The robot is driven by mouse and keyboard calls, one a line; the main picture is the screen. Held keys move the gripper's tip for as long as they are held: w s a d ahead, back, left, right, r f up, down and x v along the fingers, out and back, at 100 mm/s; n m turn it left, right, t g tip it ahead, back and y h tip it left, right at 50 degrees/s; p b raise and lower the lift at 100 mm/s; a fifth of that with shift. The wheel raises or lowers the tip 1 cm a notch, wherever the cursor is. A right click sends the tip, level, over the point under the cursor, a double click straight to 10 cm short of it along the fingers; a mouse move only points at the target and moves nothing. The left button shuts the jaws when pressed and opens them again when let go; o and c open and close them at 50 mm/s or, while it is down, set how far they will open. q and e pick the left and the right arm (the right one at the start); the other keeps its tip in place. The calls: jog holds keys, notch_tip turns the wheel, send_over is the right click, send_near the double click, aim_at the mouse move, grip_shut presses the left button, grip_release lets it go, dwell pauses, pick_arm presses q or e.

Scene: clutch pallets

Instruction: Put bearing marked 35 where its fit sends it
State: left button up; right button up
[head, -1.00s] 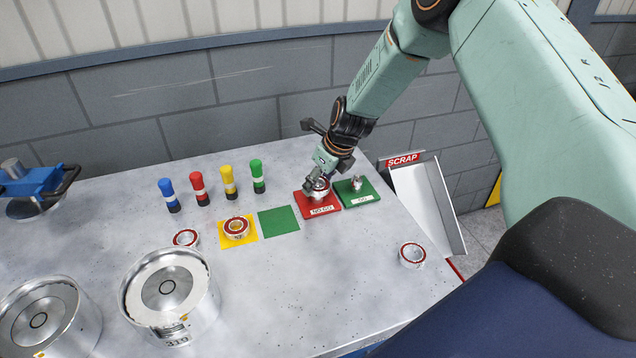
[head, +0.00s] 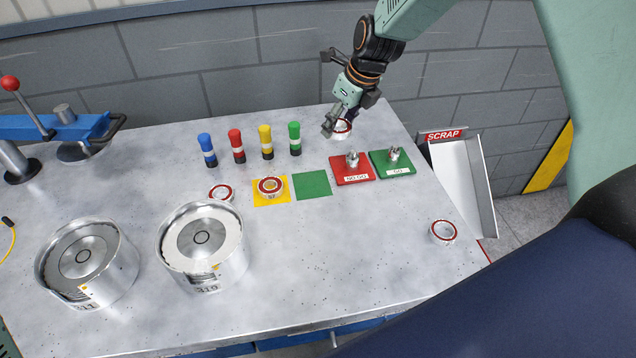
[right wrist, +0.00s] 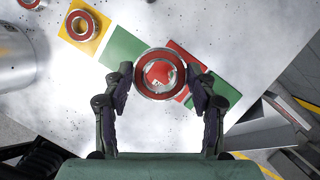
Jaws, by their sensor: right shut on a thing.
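My right gripper (head: 336,122) is shut on a red-sealed bearing (head: 343,128) and holds it in the air above the back of the table. In the right wrist view the bearing (right wrist: 160,73) sits between the fingertips (right wrist: 160,84), and red shows through its bore. No number on it is readable. The red NO-GO gauge plate (head: 352,177) and green GO gauge plate (head: 391,170) each carry a bare metal plug. The yellow square (head: 282,201) bears another bearing (head: 270,187); the green square (head: 312,185) is empty. The scrap chute (head: 463,175) stands off the right edge. My left gripper is out of view.
Loose bearings lie left of the yellow square (head: 221,193) and near the right edge (head: 443,232). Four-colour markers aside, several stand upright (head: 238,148). Two metal drums (head: 203,250) and a blue press (head: 70,128) occupy the left. The front middle is clear.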

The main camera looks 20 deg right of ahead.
jog(key=a+f+b, duration=0.3)
jog(key=a, duration=0.4)
jog(key=g, duration=0.1)
send_over(310, 183)
jog(key=shift+n, duration=0.4)
jog(key=f, duration=0.6)
jog(key=shift+s+d, duration=0.15)
jog(key=shift+s, duration=0.15)
jog(key=f, duration=0.3)
jog(key=shift+s+f+b, duration=0.2)
jog(key=shift+b, duration=0.1)
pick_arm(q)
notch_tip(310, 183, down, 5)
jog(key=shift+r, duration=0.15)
pick_arm(e)
jog(key=shift+w, duration=0.15)
jog(key=shift+f, duration=0.2)
jog(key=o, duration=1.4)
jog(key=shift+s+r, duration=0.1)
jog(key=shift+s, duration=0.1)
jog(key=shift+o, duration=0.3)
jog(key=shift+w, duration=0.1)
